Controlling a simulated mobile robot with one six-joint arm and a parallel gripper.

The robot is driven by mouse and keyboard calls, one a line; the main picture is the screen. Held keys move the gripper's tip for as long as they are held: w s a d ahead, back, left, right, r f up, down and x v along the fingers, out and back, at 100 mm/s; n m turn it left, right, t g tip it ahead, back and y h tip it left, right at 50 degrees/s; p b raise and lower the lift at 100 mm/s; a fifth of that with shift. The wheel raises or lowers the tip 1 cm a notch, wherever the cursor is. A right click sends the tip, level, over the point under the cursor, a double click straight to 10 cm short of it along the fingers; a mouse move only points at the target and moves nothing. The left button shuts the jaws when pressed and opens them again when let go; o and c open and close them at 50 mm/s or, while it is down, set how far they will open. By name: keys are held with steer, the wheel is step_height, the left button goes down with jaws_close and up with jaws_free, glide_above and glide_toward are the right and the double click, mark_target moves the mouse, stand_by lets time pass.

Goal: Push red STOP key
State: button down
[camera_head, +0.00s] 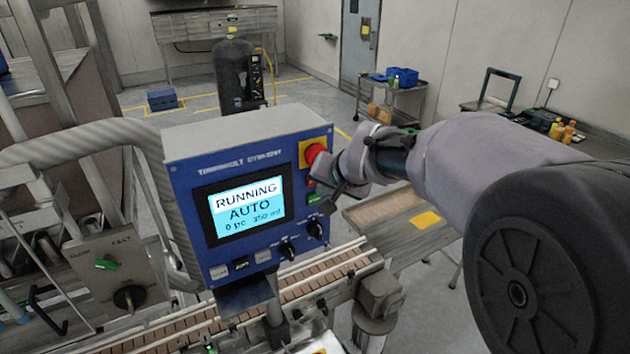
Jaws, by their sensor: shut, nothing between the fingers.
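The blue control panel (190,180) stands in the middle of the view, and its lit screen (245,208) reads RUNNING, AUTO, 0 pc, 350 ml. A small red key (311,183) shows partly at the panel's right edge, above a green key (314,198); I cannot read its label. Above them is a large red mushroom button (315,152) on a yellow plate (304,146). My gripper (335,198) is shut and empty, just right of the red and green keys. My wrist hides part of this side. I cannot tell whether the fingertips touch the panel.
Black knobs (315,229) and a row of keys (241,264) sit low on the panel. A conveyor (310,286) runs beneath. A grey tubular rail (105,134) curves at left, beside a box with a green switch (106,264).

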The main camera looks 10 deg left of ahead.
steer(key=shift+w, duration=0.1)
stand_by(0.7)
steer(key=shift+w+a, duration=0.25)
steer(key=shift+w, duration=0.05)
steer(key=shift+w+a, duration=0.2)
steer(key=shift+w, duration=0.1)
stand_by(0.8)
stand_by(0.3)
steer(key=shift+s+d+b, duration=0.45)
steer(key=shift+s+b, duration=0.05)
steer(key=shift+s, duration=0.2)
steer(key=shift+s+d+b, duration=0.7)
steer(key=shift+s+b, duration=0.15)
steer(key=shift+s, duration=0.2)
steer(key=shift+s+d+b, duration=0.7)
steer(key=shift+s+b, duration=0.15)
steer(key=shift+s, duration=0.15)
